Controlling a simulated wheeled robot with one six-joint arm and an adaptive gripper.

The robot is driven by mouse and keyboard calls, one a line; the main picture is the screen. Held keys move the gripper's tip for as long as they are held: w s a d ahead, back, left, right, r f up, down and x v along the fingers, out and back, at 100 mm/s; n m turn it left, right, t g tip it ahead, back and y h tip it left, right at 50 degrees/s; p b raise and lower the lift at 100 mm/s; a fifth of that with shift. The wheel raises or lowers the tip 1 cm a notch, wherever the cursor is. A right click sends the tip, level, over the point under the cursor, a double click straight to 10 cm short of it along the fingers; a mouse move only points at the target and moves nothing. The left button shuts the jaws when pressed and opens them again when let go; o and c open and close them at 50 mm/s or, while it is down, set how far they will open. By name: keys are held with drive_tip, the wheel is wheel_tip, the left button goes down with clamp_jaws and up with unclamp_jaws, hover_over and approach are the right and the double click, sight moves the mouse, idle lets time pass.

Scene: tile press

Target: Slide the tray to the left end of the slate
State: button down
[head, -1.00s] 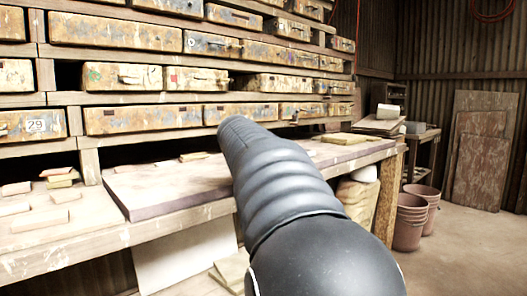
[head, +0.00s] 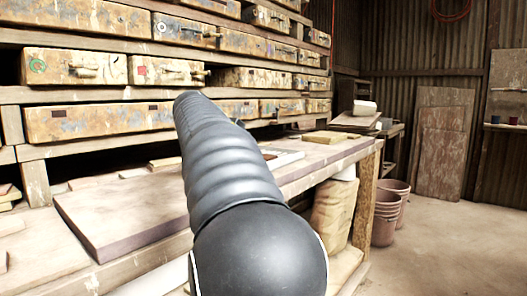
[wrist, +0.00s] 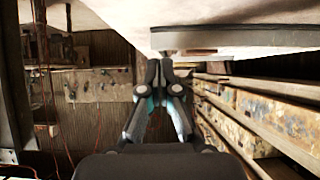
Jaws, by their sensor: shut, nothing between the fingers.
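The slate (head: 110,222) is a long purple-grey slab lying on the bench, its left end in clear view. The tray (head: 285,157) looks like a low, pale, flat piece with a darker edge, on the slab just right of my arm. In the wrist view, which looks upside down, a flat dark-edged piece that seems to be the tray (wrist: 235,40) lies against a pale surface. My gripper (wrist: 165,58) is shut and empty, its tips close to that edge; I cannot tell if they touch. My arm hides the gripper and the middle of the slate in the head view.
Shelves of worn drawers (head: 100,120) rise behind the bench. A yellowish block (head: 323,137) lies farther right on the bench. Loose tiles lie behind the slate and at far left. Buckets (head: 388,212) stand on the floor at right, where the floor is open.

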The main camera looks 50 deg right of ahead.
drive_tip(key=d, duration=0.4)
drive_tip(key=w+d+p, duration=0.1)
drive_tip(key=d, duration=0.3)
drive_tip(key=d+f+p, duration=0.1)
drive_tip(key=d, duration=0.3)
drive_tip(key=shift+w, duration=0.15)
drive_tip(key=shift+a+f+b, duration=0.15)
drive_tip(key=shift+f+b, duration=0.25)
drive_tip(key=shift+b, duration=0.1)
